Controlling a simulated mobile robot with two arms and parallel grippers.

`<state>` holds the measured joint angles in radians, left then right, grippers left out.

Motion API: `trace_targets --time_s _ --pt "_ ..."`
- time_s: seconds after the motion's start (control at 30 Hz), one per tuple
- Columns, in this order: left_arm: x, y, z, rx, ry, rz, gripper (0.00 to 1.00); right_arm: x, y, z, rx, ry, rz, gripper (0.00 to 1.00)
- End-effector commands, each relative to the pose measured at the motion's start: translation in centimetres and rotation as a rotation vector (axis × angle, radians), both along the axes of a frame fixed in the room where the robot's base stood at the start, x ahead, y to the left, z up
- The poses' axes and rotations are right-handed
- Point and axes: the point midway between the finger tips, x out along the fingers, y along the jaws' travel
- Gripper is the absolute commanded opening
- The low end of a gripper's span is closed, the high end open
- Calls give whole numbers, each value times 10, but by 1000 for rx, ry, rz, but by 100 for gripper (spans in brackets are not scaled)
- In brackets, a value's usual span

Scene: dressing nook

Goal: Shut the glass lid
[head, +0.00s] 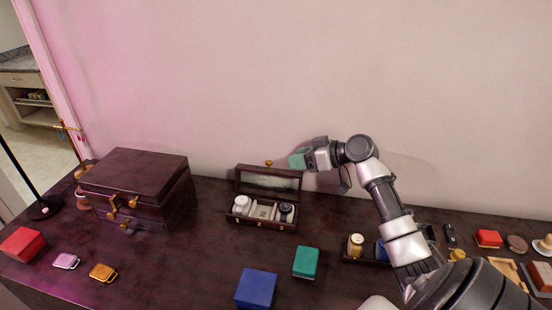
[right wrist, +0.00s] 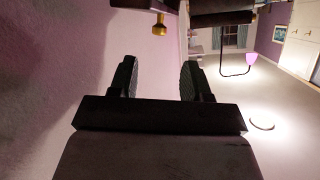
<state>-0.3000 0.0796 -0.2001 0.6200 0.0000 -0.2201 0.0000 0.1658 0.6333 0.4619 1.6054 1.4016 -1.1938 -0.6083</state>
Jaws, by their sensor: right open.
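The watch box (head: 262,224) stands on the dark dressing table near the wall. Its glass lid (head: 270,181) is raised, standing nearly upright at the back of the box, with a dark frame and a pale pane. A brass knob (head: 269,163) is on the lid's top edge; a brass knob also shows at the top of the right wrist view (right wrist: 160,26). My right gripper (head: 297,160) is just right of the lid's upper right corner, at about knob height. Its fingers are apart with nothing between them; I cannot tell whether it touches the lid. My left gripper is not in view.
Two watches (head: 286,210) and a cushion lie inside the box. A large dark jewelry box (head: 135,185) stands to the left. A green box (head: 306,262) and a blue box (head: 256,287) are in front. A small tray with bottles (head: 356,245) is right, beside my arm.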

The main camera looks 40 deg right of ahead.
Motion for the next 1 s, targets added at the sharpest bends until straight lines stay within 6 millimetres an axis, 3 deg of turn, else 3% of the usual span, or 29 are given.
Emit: trace_targets --time_s 0.2,0.4,0.8,1.0 --pt "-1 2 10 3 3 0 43 35 19 -14 5 -1 -1 48" --pt "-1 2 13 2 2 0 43 56 30 -25 4 1 -2 48" --pt "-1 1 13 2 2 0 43 62 33 -28 0 1 -2 48" --pt "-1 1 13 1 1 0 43 61 33 -28 0 1 -1 18"
